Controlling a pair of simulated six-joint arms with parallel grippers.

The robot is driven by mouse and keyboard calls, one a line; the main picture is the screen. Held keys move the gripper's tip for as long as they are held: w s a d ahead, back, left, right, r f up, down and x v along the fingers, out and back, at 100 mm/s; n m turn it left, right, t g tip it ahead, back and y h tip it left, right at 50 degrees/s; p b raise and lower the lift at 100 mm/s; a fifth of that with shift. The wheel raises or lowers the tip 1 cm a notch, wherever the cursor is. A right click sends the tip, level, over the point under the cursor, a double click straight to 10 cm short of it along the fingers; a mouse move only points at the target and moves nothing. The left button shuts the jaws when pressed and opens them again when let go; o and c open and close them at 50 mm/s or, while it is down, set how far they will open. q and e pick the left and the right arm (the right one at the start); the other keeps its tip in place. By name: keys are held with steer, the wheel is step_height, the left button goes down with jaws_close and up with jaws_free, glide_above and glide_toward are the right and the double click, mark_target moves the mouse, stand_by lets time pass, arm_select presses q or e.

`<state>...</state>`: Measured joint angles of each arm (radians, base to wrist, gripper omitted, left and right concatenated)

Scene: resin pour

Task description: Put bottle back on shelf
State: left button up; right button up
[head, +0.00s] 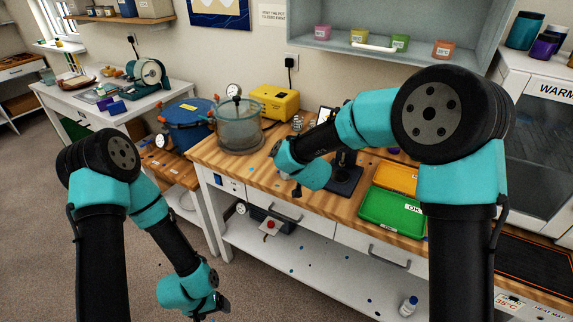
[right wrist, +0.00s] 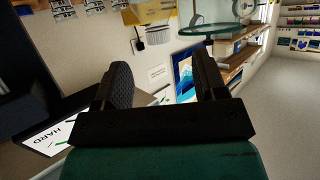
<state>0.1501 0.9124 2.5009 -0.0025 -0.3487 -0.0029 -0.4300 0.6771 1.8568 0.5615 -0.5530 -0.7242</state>
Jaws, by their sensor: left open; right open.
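My right gripper (head: 287,178) is above the front part of the wooden bench top. In the right wrist view its two fingers (right wrist: 165,82) stand apart with nothing held between them. The bottle is not seen in the right wrist view.
A clear pressure pot (head: 240,128), a yellow box (head: 275,102) and a green tray (head: 392,212) are on the bench (head: 235,165). A grey-blue wall shelf (head: 400,62) holds several coloured cups. The lower shelf is mostly clear, with small blue spots.

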steer(key=shift+x, duration=2.25)
steer(key=shift+x, duration=2.6)
steer(key=shift+d+r, duration=0.1)
steer(key=shift+r, duration=0.1)
steer(key=shift+c, duration=0.5)
jaws_close()
